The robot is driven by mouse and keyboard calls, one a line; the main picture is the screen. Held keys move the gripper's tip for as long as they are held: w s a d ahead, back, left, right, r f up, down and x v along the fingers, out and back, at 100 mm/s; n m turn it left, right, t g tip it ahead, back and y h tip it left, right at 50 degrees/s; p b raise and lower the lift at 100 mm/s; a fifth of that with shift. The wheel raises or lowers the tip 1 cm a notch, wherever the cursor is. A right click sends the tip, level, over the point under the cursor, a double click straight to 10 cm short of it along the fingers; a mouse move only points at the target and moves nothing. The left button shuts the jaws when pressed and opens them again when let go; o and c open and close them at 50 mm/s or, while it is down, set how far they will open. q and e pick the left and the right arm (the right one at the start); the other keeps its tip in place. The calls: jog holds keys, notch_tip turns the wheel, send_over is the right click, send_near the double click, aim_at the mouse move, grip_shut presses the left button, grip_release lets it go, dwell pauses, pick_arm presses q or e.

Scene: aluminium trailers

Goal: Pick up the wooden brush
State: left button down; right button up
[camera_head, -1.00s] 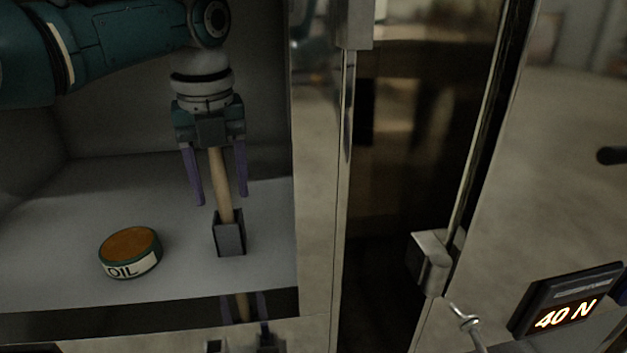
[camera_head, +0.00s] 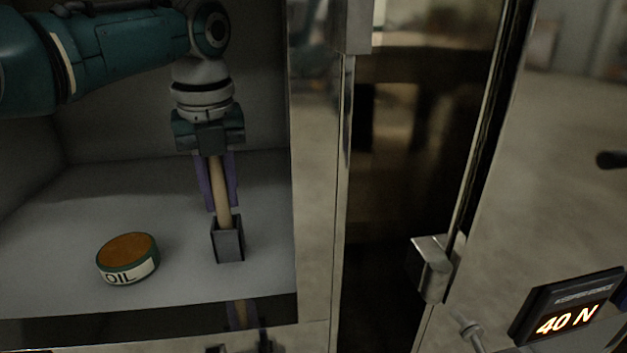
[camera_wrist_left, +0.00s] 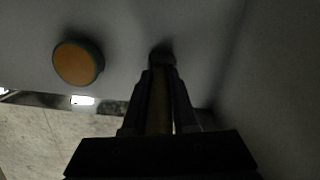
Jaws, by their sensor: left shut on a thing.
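The wooden brush (camera_head: 219,186) stands upright with its lower end in a small dark square holder (camera_head: 228,243) on the compartment floor. Its head is hidden inside the holder. My left gripper (camera_head: 222,197) comes down from above, and its purple fingers are shut on the brush's handle, just above the holder. The left wrist view is dark; it shows the handle (camera_wrist_left: 160,100) between the two fingers. My right gripper is not in view.
A round oil tin (camera_head: 128,259) with an orange-brown top stands left of the holder. A metal door frame (camera_head: 318,200) bounds the compartment on the right. A display (camera_head: 567,309) reading "40 N" is at the lower right.

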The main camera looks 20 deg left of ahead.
pick_arm(q)
notch_tip(320, 180, up, 10)
jog(key=p, duration=0.4)
dwell(0.3)
dwell(0.4)
